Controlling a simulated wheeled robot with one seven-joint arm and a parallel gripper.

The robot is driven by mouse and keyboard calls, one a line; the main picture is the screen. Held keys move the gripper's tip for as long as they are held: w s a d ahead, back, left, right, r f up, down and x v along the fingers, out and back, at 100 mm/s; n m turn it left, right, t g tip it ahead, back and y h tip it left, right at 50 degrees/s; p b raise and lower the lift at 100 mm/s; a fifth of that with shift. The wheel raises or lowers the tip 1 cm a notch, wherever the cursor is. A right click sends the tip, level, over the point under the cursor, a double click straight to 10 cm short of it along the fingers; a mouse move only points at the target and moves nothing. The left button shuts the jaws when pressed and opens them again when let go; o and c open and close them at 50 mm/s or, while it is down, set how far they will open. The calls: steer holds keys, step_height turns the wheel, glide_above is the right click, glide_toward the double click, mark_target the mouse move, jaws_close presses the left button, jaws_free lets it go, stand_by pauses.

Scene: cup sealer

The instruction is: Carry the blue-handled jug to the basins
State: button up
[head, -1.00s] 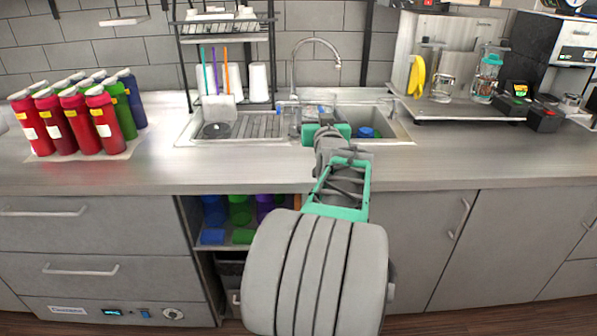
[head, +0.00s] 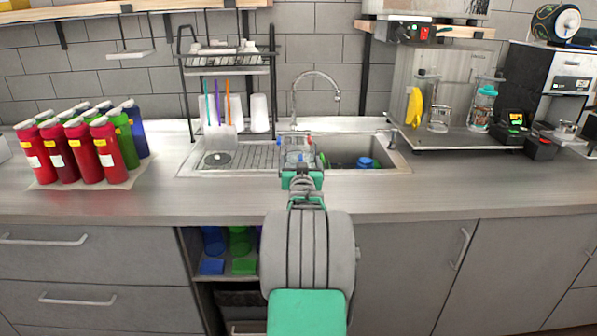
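The sink's right basin (head: 347,151) is set in the counter under a tall curved faucet. A clear vessel with small blue and red parts (head: 298,157) shows just beyond my gripper, in front of the faucet base. It may be the blue-handled jug, but its handle is not clear. My gripper (head: 301,178) is over the sink's front edge, left of the right basin. Its fingers are hidden by its own green body and wrist, so I cannot tell whether they hold the vessel.
A ribbed drainboard (head: 255,155) lies left, below a dish rack (head: 228,70). Several red, green and blue bottles (head: 85,145) stand farther left. Small blue and green items (head: 366,162) lie in the right basin. Clear containers (head: 439,117) stand on a raised tray at right.

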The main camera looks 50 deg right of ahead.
steer(key=shift+w+f, duration=0.2)
steer(key=shift+f, duration=0.75)
steer(key=shift+w+f, duration=0.15)
steer(key=shift+f, duration=0.75)
steer(key=o, duration=1.9)
steer(key=shift+f, duration=0.15)
